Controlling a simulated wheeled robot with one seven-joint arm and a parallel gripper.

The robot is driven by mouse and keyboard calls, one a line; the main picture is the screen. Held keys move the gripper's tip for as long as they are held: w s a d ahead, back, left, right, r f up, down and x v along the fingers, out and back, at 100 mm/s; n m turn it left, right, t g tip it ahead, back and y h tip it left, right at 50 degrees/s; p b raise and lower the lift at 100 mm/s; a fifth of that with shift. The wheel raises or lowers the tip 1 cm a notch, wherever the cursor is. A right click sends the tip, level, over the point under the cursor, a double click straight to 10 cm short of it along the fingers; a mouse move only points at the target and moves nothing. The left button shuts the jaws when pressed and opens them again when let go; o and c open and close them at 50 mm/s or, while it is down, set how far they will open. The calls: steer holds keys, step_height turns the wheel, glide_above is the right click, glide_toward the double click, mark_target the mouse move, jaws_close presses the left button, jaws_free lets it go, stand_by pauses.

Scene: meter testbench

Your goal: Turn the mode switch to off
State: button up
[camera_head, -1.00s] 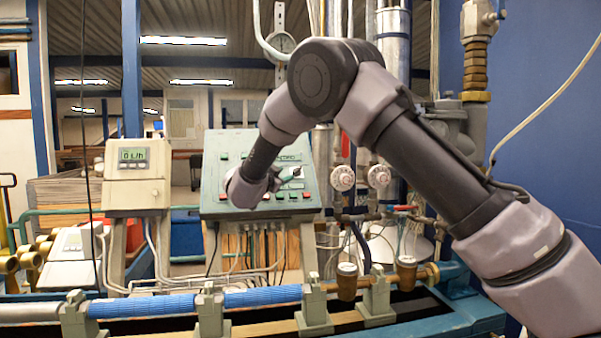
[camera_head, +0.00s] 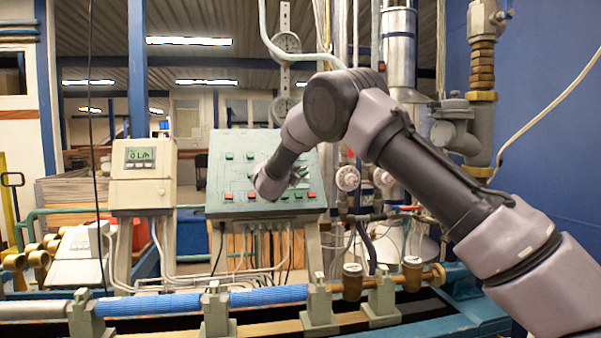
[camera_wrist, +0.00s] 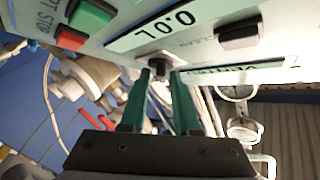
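The mode switch appears to be a small dark knob (camera_wrist: 158,68) on a pale square plate, beside a green strip reading "0.0L", in the wrist view. My gripper (camera_wrist: 160,75) has two green fingers standing apart, with the knob between their tips. I cannot tell whether the fingers touch it. In the head view my gripper (camera_head: 297,177) is small at the right part of the sloped green control panel (camera_head: 225,165). My wrist hides part of the panel, and the knob cannot be made out there.
A meter box (camera_head: 143,190) stands left of the panel. Pipes with a round valve (camera_head: 347,178) stand close to the right.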

jaws_close()
steer(key=shift+n+y, duration=0.3)
steer(key=shift+n, duration=0.1)
steer(key=n+y, duration=0.1)
steer(key=n, duration=0.1)
steer(key=n+t+y, duration=0.1)
steer(key=n+y, duration=0.1)
steer(key=d+n+t+y, duration=0.1)
steer(key=n+y, duration=0.1)
steer(key=shift+f, duration=0.15)
steer(key=shift+d+n+y, duration=0.15)
steer(key=shift+n+y, duration=2.45)
steer(key=shift+n, duration=0.3)
steer(key=shift+o, duration=2.1)
jaws_free()
steer(key=shift+s, duration=0.1)
steer(key=v, duration=1)
steer(key=shift+s+d, duration=0.15)
steer(key=shift+s, duration=0.1)
